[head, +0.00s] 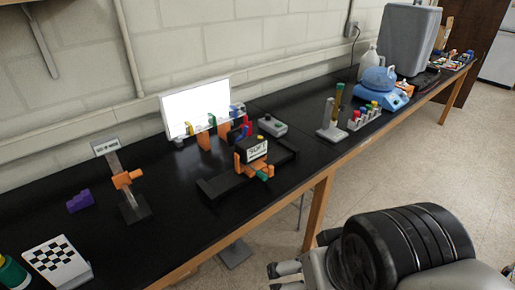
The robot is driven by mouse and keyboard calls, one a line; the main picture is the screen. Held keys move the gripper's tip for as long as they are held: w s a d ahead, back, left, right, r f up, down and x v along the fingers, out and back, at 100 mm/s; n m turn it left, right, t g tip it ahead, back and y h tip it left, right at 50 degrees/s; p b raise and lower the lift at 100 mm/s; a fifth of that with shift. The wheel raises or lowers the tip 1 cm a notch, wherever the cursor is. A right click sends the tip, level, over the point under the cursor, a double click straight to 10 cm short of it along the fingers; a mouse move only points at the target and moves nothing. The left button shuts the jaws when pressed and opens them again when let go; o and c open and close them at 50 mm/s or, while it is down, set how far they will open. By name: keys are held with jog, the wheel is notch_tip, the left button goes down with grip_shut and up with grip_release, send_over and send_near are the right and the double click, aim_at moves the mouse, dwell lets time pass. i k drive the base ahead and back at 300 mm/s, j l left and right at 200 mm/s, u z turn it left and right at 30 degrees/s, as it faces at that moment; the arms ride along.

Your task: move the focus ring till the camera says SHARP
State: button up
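A small orange-and-black camera unit (243,163) stands on a black rail base (222,185) on the bench, with a white label reading what looks like SOFT (257,150). A small yellow part sits on its top and a teal knob-like part (263,175) shows at its front. I cannot tell which part is the focus ring. What looks like my gripper (285,275) shows partly at the bottom edge, in front of the bench and well apart from the camera unit. Its fingers are too small and cut off to tell whether they are open.
A bright white panel (196,107) stands behind the camera unit, with coloured pieces and orange holders before it. An orange-clamped post (127,180), purple block (80,201) and checkered board (57,261) are left. A tube rack (364,118) and blue device (385,97) are right.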

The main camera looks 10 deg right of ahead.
aim_at(246, 129)
jog(key=i+l+z, duration=0.15)
jog(key=i+z, duration=0.2)
jog(key=i, duration=0.15)
jog(key=i+z, duration=0.3)
jog(key=i, duration=0.25)
